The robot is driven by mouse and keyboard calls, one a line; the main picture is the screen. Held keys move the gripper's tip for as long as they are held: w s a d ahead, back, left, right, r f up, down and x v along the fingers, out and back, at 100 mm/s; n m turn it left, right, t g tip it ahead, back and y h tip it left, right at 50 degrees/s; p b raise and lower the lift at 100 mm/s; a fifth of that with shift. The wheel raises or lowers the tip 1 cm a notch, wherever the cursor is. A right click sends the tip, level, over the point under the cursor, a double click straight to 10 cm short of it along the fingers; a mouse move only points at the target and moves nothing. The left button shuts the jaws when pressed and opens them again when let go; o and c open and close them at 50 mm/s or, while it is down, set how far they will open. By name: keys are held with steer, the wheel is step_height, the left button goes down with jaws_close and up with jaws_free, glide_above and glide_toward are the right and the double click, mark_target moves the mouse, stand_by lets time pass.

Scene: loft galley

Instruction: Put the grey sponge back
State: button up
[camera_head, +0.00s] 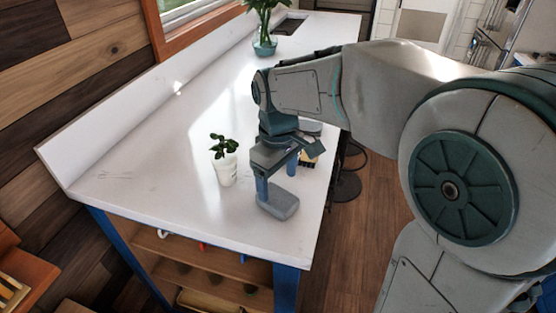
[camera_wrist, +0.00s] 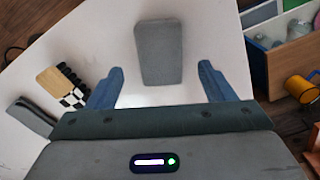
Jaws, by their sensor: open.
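The grey sponge (camera_head: 282,207) lies on the white counter near its front right corner. In the wrist view the sponge (camera_wrist: 159,53) shows as a grey block between the two blue fingers and partly beyond their tips. My gripper (camera_head: 277,188) is open, pointing down over the sponge, with a finger on either side in the picture. The wrist view also shows my gripper (camera_wrist: 161,67) with nothing held. I cannot tell how far the fingertips are above the sponge or the counter.
A white potted plant (camera_head: 225,170) stands left of my gripper. Shelves (camera_head: 200,265) sit below the counter.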

mark_target(278, 196)
step_height(278, 196, up, 6)
steer(key=r, duration=0.1)
steer(key=s+d+f+m+t, duration=0.3)
steer(key=s+d+f+m, duration=0.5)
steer(key=s+d, duration=0.4)
steer(key=shift+s+f+m, duration=0.3)
steer(key=shift+s+m, duration=0.05)
steer(key=shift+m, duration=0.35)
